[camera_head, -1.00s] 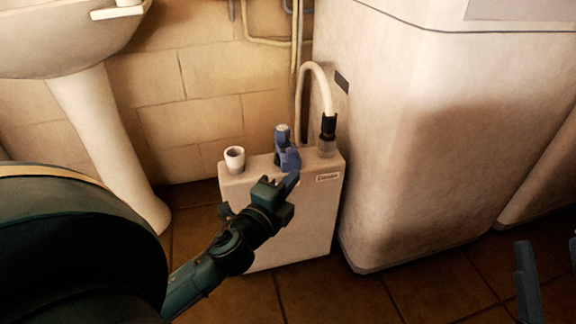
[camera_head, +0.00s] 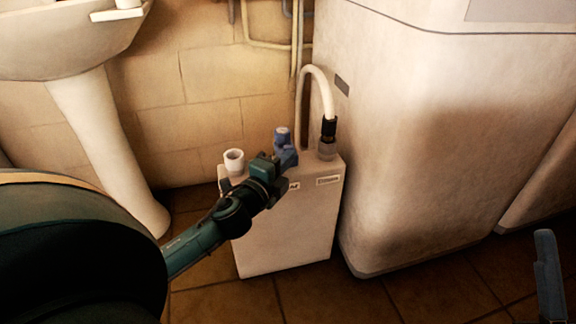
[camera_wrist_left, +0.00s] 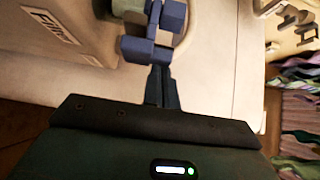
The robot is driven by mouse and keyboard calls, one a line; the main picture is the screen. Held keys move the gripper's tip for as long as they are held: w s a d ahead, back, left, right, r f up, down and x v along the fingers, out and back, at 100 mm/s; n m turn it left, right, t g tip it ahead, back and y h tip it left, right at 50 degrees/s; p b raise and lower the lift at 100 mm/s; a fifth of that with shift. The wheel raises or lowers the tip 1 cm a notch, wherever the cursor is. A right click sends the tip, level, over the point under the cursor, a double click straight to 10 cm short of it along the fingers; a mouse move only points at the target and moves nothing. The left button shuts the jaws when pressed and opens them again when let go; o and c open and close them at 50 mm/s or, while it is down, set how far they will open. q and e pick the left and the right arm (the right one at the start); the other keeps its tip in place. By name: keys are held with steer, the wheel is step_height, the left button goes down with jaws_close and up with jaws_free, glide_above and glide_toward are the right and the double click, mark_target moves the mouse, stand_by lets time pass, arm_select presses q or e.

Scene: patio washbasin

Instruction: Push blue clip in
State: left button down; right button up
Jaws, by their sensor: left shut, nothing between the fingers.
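The blue clip (camera_head: 286,152) sits at the blue fitting on top of the white box (camera_head: 290,230), left of the hose end. In the left wrist view the blue clip (camera_wrist_left: 145,50) lies right at the fingertips. My left gripper (camera_head: 275,163) reaches in from the lower left with its jaws shut and empty, in front of the clip and hiding part of it. In the wrist view its closed fingers (camera_wrist_left: 160,78) touch or nearly touch the clip; I cannot tell which. Part of my right gripper (camera_head: 548,275) shows at the lower right edge, away from the box.
A white hose (camera_head: 318,75) with a black connector (camera_head: 328,131) rises from the box. A white cup-like port (camera_head: 234,160) stands at its left. A large pale cabinet (camera_head: 430,150) stands close on the right, a basin pedestal (camera_head: 105,140) on the left. Pipes run up the wall behind.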

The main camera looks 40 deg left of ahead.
arm_select(q)
steer(key=shift+w+a+r, duration=0.1)
steer(key=shift+w+a, duration=0.35)
steer(key=shift+a, duration=0.2)
arm_select(e)
steer(key=shift+w+a+f+m+h, duration=0.1)
steer(key=shift+f+m+h, duration=0.6)
steer(key=shift+f+h, duration=0.15)
arm_select(q)
steer(key=shift+s, duration=0.1)
